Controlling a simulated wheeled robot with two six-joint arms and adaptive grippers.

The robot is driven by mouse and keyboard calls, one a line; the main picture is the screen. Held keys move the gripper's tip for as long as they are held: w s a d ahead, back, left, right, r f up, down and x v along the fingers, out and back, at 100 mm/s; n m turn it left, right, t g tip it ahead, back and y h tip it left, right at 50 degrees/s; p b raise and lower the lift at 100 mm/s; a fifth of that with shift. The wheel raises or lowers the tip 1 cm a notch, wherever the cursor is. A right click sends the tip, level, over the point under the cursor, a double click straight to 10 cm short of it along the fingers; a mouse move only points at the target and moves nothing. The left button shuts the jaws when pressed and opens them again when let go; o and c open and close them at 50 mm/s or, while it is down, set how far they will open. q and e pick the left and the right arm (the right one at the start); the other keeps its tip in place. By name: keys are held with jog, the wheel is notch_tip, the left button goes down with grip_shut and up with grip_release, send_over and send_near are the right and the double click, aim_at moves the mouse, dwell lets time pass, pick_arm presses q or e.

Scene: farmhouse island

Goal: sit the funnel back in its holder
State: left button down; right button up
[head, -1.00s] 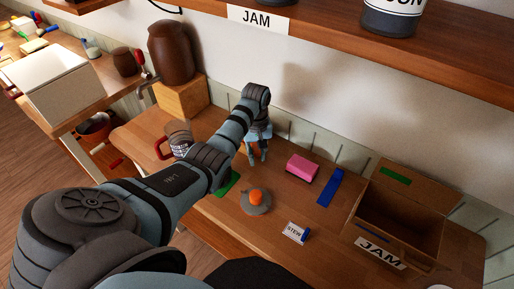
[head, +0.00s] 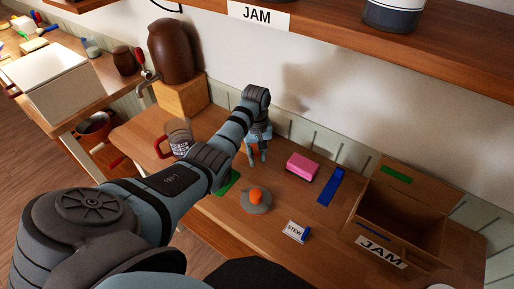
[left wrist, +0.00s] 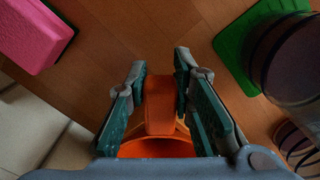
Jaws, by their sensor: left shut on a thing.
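An orange funnel (left wrist: 160,110) sits between the fingers of my left gripper (left wrist: 160,85), which is shut on it. In the left wrist view its round mouth shows below the fingers. In the head view the left gripper (head: 259,155) is low over the table's back part, near the wall, and a bit of the orange funnel (head: 253,148) shows behind the fingers. I cannot tell whether the funnel touches the table. I cannot make out a holder for certain. My right gripper is not in view.
A grey disc with an orange knob (head: 256,200) lies in front of the gripper. A pink block (head: 302,167), a blue strip (head: 331,187), a STEW card (head: 296,232) and an open JAM box (head: 398,222) are to the right. A red-handled jar (head: 179,137) and green mat (head: 230,182) are left.

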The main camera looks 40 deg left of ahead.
pick_arm(q)
jog(key=shift+s+f, duration=0.1)
jog(key=shift+f, duration=0.25)
jog(key=c, duration=0.8)
grip_release()
jog(key=shift+o, duration=0.2)
jog(key=shift+r, duration=0.15)
